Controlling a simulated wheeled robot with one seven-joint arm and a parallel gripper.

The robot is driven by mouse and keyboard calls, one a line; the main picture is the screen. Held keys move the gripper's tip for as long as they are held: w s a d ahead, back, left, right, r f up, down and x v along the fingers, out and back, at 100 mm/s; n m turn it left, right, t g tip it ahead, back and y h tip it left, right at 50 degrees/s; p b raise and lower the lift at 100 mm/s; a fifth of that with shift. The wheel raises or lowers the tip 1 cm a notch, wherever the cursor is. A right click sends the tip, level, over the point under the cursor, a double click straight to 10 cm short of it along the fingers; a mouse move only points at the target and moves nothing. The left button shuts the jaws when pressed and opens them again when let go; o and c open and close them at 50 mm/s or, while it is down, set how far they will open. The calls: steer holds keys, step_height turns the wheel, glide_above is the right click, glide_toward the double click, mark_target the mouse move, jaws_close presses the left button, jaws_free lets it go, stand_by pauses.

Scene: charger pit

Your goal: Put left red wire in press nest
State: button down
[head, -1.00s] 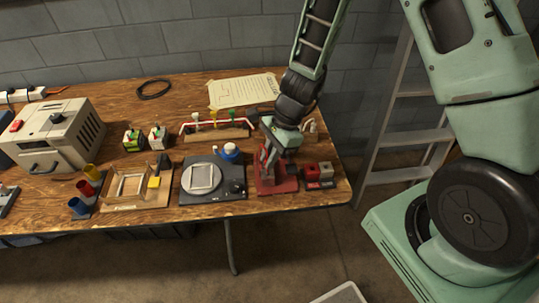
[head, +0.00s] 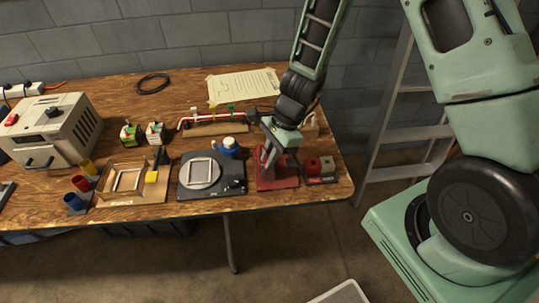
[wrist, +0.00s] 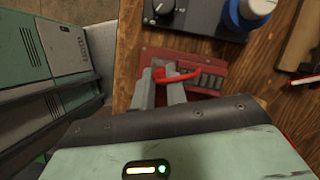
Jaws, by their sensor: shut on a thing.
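The red press (head: 278,180) stands near the right end of the bench, its base also in the wrist view (wrist: 158,54) with a row of dark blocks. My gripper (head: 267,158) is over the press. In the wrist view my gripper (wrist: 160,80) has its fingers close together, shut on a short bent red wire (wrist: 184,76). The wire sticks out to the right over the red base. I cannot tell whether it touches the nest, which the fingers partly hide. A wooden rack (head: 215,129) with red wire across it stands behind.
A black turntable unit (head: 212,190) with a blue-and-white bottle (head: 229,147) stands left of the press. A small red-and-grey block unit (head: 320,169) stands close on its right, near the bench's right edge. A wooden frame jig (head: 125,182) is farther left.

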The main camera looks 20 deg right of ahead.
steer(key=shift+f, duration=0.3)
stand_by(0.8)
steer(key=c, duration=1.3)
jaws_free()
steer(key=shift+c, duration=0.2)
steer(key=shift+r, duration=0.15)
steer(key=shift+r+p, duration=3.1)
steer(key=shift+r, duration=0.3)
